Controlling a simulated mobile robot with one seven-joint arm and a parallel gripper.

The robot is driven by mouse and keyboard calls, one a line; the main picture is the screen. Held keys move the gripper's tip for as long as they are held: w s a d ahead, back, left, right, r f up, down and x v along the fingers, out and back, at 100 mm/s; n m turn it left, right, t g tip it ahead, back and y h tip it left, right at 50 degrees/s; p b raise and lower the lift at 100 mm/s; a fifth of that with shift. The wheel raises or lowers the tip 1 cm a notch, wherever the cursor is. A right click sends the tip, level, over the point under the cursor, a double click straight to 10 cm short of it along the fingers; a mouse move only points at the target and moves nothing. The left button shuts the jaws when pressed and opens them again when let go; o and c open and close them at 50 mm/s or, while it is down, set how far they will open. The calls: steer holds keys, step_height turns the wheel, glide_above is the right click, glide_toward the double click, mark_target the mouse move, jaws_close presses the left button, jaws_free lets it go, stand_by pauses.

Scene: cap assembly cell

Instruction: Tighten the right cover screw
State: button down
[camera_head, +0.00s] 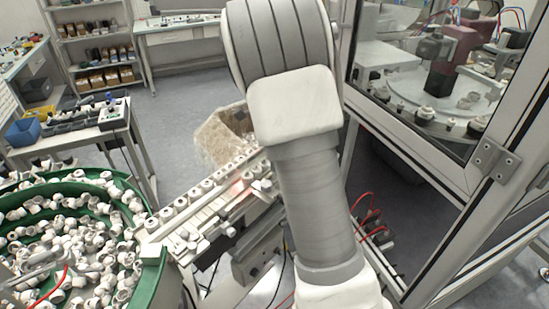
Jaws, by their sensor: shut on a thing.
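My arm (312,190) crosses the middle of the view from top to bottom and covers the right end of the feeder track (205,212). My gripper is not in view, so its fingers and anything in them are hidden. The track carries a row of white caps along its far side and has clamps and small fittings on its near side. A red glow shows on it near my arm. I cannot make out the right cover screw; it may be hidden behind my arm or too small to tell.
A green bowl (163,268) full of white caps stands at the lower left, joining the track. A glazed machine frame (478,190) stands close on the right of my arm. Open floor (190,95) lies beyond.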

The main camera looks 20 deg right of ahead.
steer(key=shift+w+a, duration=0.1)
stand_by(0.7)
steer(key=c, duration=0.7)
jaws_free()
step_height(320, 180, up, 18)
steer(key=shift+f, duration=0.25)
